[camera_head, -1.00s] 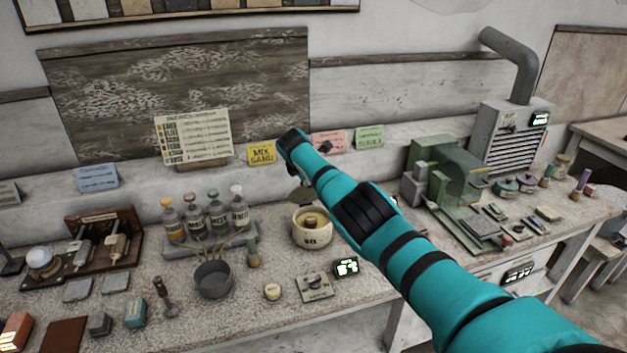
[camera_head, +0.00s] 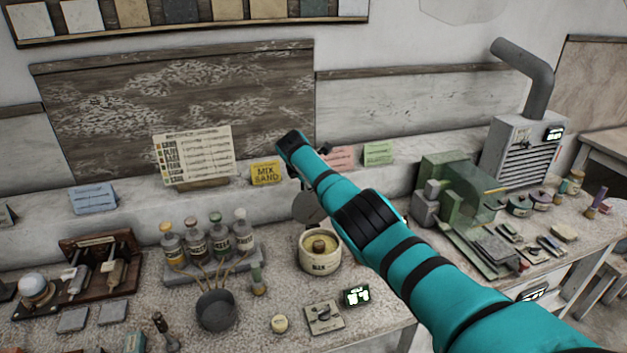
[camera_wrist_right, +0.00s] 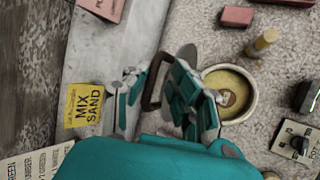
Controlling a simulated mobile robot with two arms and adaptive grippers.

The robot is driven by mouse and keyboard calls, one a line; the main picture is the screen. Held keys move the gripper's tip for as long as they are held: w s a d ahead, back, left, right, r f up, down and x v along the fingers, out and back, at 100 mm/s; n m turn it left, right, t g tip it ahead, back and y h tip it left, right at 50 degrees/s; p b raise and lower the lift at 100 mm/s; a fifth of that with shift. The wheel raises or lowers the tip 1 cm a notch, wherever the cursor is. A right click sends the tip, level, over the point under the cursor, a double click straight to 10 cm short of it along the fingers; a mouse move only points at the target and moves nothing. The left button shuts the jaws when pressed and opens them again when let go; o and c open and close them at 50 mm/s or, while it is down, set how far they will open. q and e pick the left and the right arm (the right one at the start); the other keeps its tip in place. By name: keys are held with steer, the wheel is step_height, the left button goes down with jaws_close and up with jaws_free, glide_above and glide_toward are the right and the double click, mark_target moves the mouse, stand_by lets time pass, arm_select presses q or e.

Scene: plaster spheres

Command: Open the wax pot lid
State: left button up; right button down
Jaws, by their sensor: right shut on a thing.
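The cream wax pot (camera_head: 320,260) stands upright on the bench, its top uncovered, with yellowish wax and a brown round piece inside. It also shows in the right wrist view (camera_wrist_right: 247,106). The grey round lid (camera_head: 308,208) is off the pot, tilted above its back left side. In the wrist view, part of the lid (camera_wrist_right: 187,52) shows behind the fingers, with a dark handle (camera_wrist_right: 152,100) between them. My right gripper (camera_wrist_right: 160,85) is shut on the lid's handle; the exact contact is partly hidden. My left gripper is not in view.
Left of the pot are a rack of bottles (camera_head: 205,242) and a grey cup (camera_head: 216,310). In front are a switch box (camera_head: 324,317) and a small display (camera_head: 357,296). A green machine (camera_head: 452,185) stands right. A yellow card (camera_head: 267,173) is behind.

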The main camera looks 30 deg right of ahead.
steer(key=shift+w+r, duration=0.15)
steer(key=c, duration=1.5)
jaws_free()
steer(key=shift+c, duration=0.2)
steer(key=shift+o, duration=0.6)
steer(key=shift+d+f, duration=0.15)
steer(key=shift+f, duration=0.05)
steer(key=v, duration=1.2)
